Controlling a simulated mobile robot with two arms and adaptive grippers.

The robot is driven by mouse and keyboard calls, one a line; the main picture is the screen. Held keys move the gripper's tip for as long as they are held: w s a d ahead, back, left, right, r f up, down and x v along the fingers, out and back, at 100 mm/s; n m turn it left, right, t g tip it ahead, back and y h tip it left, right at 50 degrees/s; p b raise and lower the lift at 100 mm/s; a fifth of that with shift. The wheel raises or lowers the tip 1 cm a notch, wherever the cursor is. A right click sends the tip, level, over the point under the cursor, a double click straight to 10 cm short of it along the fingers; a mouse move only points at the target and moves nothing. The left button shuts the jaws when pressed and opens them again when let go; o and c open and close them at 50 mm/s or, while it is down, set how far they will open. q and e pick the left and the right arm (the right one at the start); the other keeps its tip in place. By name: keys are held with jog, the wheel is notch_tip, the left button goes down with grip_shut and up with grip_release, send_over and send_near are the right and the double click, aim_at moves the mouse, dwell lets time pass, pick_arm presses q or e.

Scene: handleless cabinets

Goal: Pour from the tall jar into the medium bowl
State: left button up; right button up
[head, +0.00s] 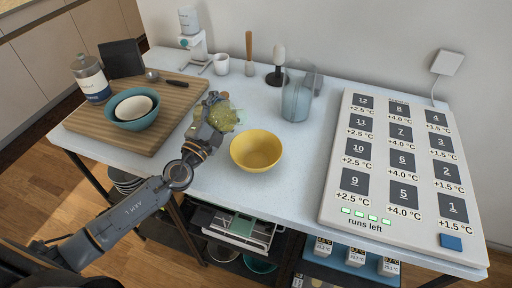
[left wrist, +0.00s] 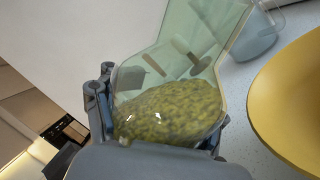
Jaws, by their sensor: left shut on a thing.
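My left gripper (head: 213,108) is shut on a clear jar (head: 224,117) that holds green-yellow pieces. The jar is held above the table, behind and to the left of the yellow bowl (head: 256,151). In the left wrist view the clear jar (left wrist: 165,105) has the pieces heaped in its near end, and the yellow bowl (left wrist: 290,105) lies to its right, apart from it. The yellow bowl looks empty. I cannot tell exactly how far the jar is tilted. My right gripper is not in view.
A clear pitcher (head: 297,92) stands behind the yellow bowl. A large numbered panel (head: 335,190) fills the right side.

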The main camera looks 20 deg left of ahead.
aim_at(232, 104)
pick_arm(q)
jog(key=shift+f+m+h+b, duration=0.3)
jog(key=shift+m+h+b, duration=0.1)
jog(key=shift+m+b, duration=0.4)
jog(key=shift+d+r+p, duration=0.1)
jog(key=shift+r+p, duration=0.3)
jog(key=shift+p, duration=0.05)
jog(key=shift+s+d+r+m+h+p, duration=0.15)
jog(key=shift+d+r+m+p, duration=0.2)
jog(key=shift+r+m+p, duration=0.25)
jog(key=shift+s+d+r+m+h+p, duration=0.15)
jog(key=shift+d+r+m+p, duration=0.15)
jog(key=shift+r+m+p, duration=0.25)
jog(key=shift+w+f, duration=0.1)
jog(key=shift+f, duration=0.05)
jog(key=shift+d+f+m+h+b, duration=0.2)
jog(key=shift+m+h, duration=0.25)
jog(key=shift+m, duration=0.65)
jog(key=shift+d+f+m+h+b, duration=0.15)
jog(key=shift+m+h, duration=0.3)
jog(key=shift+m, duration=0.6)
dwell(0.4)
jog(key=shift+s+d+r+m+g+h+p, duration=0.1)
jog(key=shift+d+r+m+g+h+p, duration=0.1)
jog(key=shift+r+m+p, duration=0.3)
jog(key=shift+s+d+r+m+g+h+p, duration=0.1)
jog(key=shift+d+r+m+h, duration=0.1)
jog(key=shift+m, duration=0.5)
dwell(1.7)
